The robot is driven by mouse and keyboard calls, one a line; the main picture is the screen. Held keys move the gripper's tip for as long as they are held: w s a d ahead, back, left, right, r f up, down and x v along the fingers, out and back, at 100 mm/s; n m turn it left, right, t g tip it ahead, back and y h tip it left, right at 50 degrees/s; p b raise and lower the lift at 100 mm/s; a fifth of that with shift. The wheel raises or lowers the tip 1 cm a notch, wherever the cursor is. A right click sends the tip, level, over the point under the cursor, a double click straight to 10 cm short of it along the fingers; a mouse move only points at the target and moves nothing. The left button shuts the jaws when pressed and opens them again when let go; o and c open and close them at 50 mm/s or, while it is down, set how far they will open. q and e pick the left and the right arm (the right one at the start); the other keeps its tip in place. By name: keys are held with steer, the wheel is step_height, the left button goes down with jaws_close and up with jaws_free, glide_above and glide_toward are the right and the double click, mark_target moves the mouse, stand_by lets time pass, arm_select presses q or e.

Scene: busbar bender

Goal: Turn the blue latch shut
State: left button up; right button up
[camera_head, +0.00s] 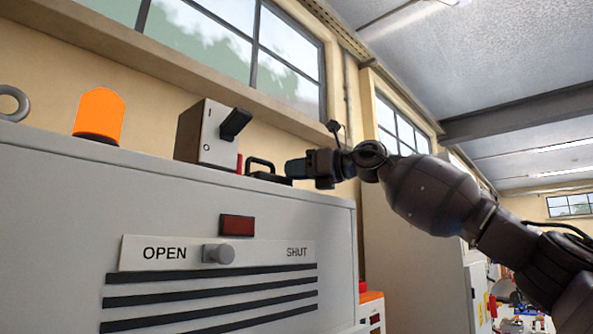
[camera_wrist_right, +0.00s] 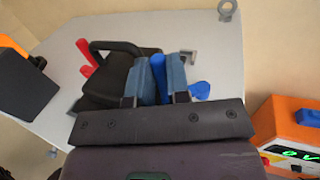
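In the right wrist view the blue latch (camera_wrist_right: 158,72) is at the right side of a black block with a handle (camera_wrist_right: 118,68). One arm of the latch stands between my blue-tipped right fingers (camera_wrist_right: 161,82), with no clear gap on either side, and another part sticks out to the right. A red latch (camera_wrist_right: 87,58) is on the block's left side. In the head view my right gripper (camera_head: 297,168) reaches in from the right to the handled block (camera_head: 264,172) on the grey cabinet top. There the blue latch cannot be made out. My left gripper is not in view.
The grey cabinet (camera_head: 60,220) also carries an orange lamp (camera_head: 99,113), a switch box (camera_head: 208,133) and a ring (camera_head: 12,104). Its front has an OPEN/SHUT slider (camera_head: 219,253). An orange-and-white device (camera_wrist_right: 290,132) stands at the right in the wrist view.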

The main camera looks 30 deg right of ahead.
jaws_close()
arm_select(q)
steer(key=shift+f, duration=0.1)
arm_select(e)
steer(key=shift+a+m+t+h+b, duration=0.2)
steer(key=shift+m+t+h+b, duration=0.25)
steer(key=shift+b, duration=0.2)
steer(key=b, duration=0.1)
steer(key=m+h+b, duration=0.1)
steer(key=t+h, duration=0.1)
steer(key=shift+w+a+f+m+b, duration=0.2)
steer(key=shift+w+a+m+b, duration=0.05)
steer(key=shift+a+b, duration=0.15)
steer(key=shift+w+a+m+t+h+b, duration=0.2)
steer(key=shift+m+t+h+b, duration=0.35)
steer(key=shift+h+b, duration=0.6)
steer(key=shift+w+r+m+h+b, duration=0.1)
steer(key=shift+w+m+h+b, duration=0.05)
steer(key=shift+m+h+b, duration=0.35)
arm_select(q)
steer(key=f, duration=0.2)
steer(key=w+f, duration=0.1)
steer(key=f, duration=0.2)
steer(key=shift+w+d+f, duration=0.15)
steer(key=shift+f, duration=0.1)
arm_select(e)
steer(key=shift+r, duration=0.1)
